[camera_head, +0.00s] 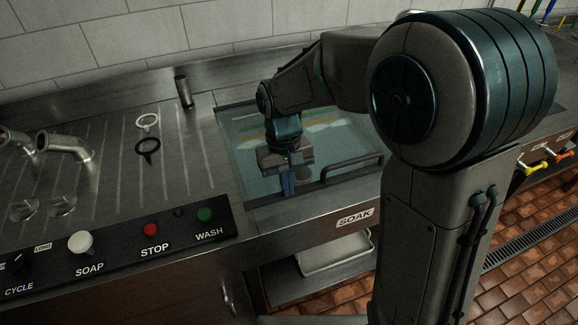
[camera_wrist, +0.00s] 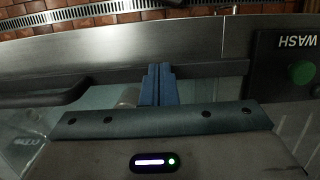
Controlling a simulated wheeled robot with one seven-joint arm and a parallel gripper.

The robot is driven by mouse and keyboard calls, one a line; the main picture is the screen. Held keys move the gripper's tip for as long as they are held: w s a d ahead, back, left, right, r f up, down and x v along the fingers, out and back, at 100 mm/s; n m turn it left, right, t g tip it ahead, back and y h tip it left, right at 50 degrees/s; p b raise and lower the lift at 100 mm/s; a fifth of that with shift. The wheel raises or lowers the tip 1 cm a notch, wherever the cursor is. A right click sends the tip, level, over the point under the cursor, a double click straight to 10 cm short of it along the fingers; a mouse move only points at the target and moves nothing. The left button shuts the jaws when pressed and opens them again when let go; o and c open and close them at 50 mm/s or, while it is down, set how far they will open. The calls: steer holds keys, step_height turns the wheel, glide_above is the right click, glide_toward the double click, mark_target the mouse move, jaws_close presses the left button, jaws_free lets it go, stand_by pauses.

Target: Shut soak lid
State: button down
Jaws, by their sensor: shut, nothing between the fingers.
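The soak lid (camera_head: 252,177) is a clear pane in a dark frame over the soak basin, behind the SOAK label (camera_head: 355,217). It looks flat or nearly flat; I cannot tell whether its front edge rests fully on the rim. Its dark bar handle (camera_head: 350,166) is at the front right, and it also shows at the left of the wrist view (camera_wrist: 45,97). My gripper (camera_head: 288,184) is shut and empty, with blue fingertips pointing down at the lid's front edge, left of the handle. The fingers (camera_wrist: 158,84) overlap the front frame bar in the wrist view; contact is unclear.
A control panel with a green WASH button (camera_head: 204,214), a red STOP button (camera_head: 150,230) and a SOAP knob (camera_head: 80,242) lies to the left.

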steer(key=shift+r, duration=0.1)
step_height(320, 180, up, 13)
steer(key=p, duration=0.2)
steer(key=shift+w+a+p, duration=0.2)
steer(key=shift+w+p, duration=0.2)
steer(key=shift+w, duration=0.05)
steer(key=c, duration=1.9)
jaws_free()
steer(key=shift+r, duration=0.2)
steer(key=o, duration=0.4)
steer(key=shift+r, duration=0.15)
steer(key=shift+o, duration=0.2)
step_height(320, 180, up, 3)
steer(key=m+t+y+p, duration=0.1)
steer(key=m+t+p, duration=0.35)
steer(key=m, duration=1.35)
glide_above(358, 159)
steer(key=s+p, duration=0.2)
steer(key=g, duration=0.1)
steer(key=f, duration=0.4)
steer(key=w+f, duration=0.1)
steer(key=f, duration=0.4)
steer(key=w+f+p, duration=0.1)
steer(key=f, duration=0.3)
steer(key=shift+d+f, duration=0.1)
steer(key=shift+f, duration=0.15)
